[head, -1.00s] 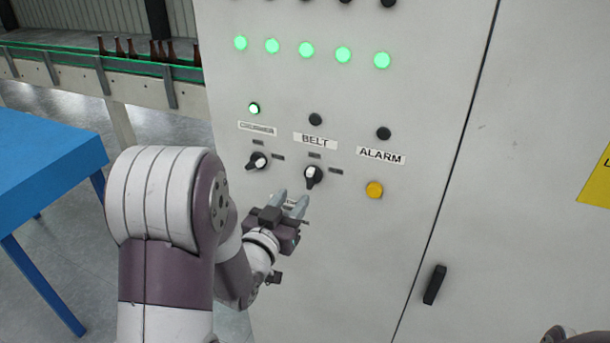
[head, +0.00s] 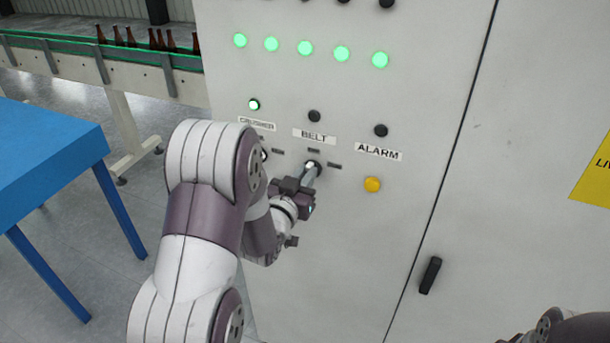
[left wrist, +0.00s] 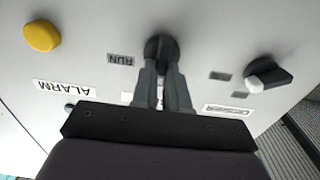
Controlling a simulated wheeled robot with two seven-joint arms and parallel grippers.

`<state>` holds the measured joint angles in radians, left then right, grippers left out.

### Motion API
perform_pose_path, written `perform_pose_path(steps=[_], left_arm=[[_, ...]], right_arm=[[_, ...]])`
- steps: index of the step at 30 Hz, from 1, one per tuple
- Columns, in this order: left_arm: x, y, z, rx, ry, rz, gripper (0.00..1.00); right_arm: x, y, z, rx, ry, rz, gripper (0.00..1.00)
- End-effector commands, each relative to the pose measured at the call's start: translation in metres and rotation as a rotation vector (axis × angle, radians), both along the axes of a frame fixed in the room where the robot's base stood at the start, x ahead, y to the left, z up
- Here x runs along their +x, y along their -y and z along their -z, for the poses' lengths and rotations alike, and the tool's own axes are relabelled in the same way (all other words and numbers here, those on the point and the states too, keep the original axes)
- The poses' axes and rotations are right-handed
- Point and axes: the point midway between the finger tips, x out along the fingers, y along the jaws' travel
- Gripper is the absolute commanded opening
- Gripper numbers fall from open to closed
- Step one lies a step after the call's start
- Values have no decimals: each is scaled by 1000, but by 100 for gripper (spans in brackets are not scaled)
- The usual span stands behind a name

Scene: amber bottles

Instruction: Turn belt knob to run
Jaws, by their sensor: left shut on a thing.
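The belt knob (head: 315,163) is a black rotary knob on the grey cabinet, under the BELT label (head: 314,136). My left gripper (head: 311,170) is shut on the knob and hides most of it in the head view. In the left wrist view, which is upside down, both fingers of my left gripper (left wrist: 163,82) reach the black belt knob (left wrist: 161,45) from either side. The RUN plate (left wrist: 120,59) is beside it. I cannot tell which way the knob points. The belt lamp (head: 314,116) is dark. My right gripper is not in view.
The crusher knob (left wrist: 268,76) is close to one side of the belt knob, and the yellow alarm button (head: 372,184) is on the other. The crusher lamp (head: 254,104) is lit green. A blue table (head: 50,165) stands left of the cabinet; bottles stand on a conveyor (head: 120,58) behind.

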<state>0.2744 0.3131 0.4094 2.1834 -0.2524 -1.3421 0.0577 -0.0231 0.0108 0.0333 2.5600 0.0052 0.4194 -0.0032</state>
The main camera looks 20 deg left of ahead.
Motion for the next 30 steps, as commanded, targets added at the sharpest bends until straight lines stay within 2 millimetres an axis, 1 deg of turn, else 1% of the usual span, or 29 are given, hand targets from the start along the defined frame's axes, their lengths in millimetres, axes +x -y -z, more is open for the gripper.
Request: perform_pose_path(steps=[5,11,17,30], left_arm=[[0,0,1,22,1,0,0],[0,1,4,116,2,0,0],[0,3,7,281,-2,-1,0],[0,8,10,693,-14,-2,0]], right_arm=[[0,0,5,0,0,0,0],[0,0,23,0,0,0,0],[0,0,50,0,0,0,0],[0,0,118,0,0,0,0]])
